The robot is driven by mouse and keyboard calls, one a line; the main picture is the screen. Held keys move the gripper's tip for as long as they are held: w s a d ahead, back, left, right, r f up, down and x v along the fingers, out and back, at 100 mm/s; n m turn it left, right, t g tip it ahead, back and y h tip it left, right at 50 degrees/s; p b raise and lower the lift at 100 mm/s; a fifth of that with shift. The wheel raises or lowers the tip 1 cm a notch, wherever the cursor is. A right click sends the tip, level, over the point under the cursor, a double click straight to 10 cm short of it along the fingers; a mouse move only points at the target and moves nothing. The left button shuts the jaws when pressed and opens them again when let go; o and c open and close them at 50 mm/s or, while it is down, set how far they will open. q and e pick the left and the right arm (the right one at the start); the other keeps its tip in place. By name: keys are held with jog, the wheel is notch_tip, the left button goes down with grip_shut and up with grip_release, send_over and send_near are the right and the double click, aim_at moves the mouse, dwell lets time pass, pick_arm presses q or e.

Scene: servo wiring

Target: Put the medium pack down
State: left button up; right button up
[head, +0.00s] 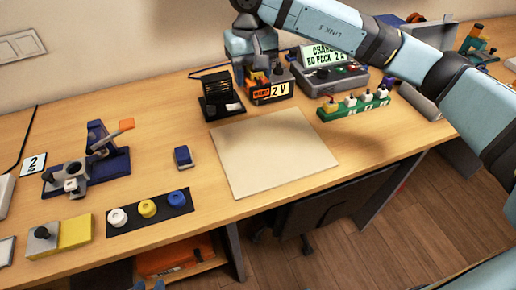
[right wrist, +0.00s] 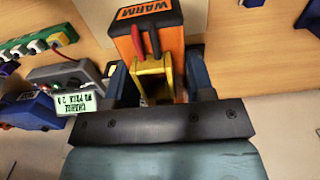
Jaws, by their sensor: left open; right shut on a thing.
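The medium pack (head: 262,94) is an orange and dark block marked WARM, with a yellow 2 V label, at the back of the table. My right gripper (head: 258,72) is shut on it from above. In the right wrist view the pack (right wrist: 150,30) sits between the fingers, with a red and a black lead and a yellow part on it. I cannot tell whether its underside touches the table. My left gripper (head: 148,286) shows only as fingertips at the bottom edge, apart and empty.
A black stand (head: 220,97) is close left of the pack. A grey charger (head: 332,78) with a lit screen and a green strip of knobs (head: 354,104) are to its right. A bare pale mat (head: 272,152) lies in front. A blue fixture (head: 88,165) stands at left.

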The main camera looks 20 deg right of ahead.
jog(key=shift+a+f, duration=0.1)
jog(key=shift+a, duration=0.15)
send_over(251, 146)
notch_tip(251, 146, down, 14)
jog(key=shift+d+f+p, duration=0.1)
jog(key=shift+f+p, duration=0.15)
jog(key=shift+p, duration=0.05)
jog(key=shift+w+f, duration=0.1)
jog(key=shift+f, duration=2.55)
pick_arm(q)
jog(key=shift+a+r, duration=0.3)
jog(key=shift+a, duration=0.05)
pick_arm(e)
jog(key=shift+f, duration=0.1)
jog(key=o, duration=1.2)
pick_arm(q)
jog(key=shift+d+f, duration=0.15)
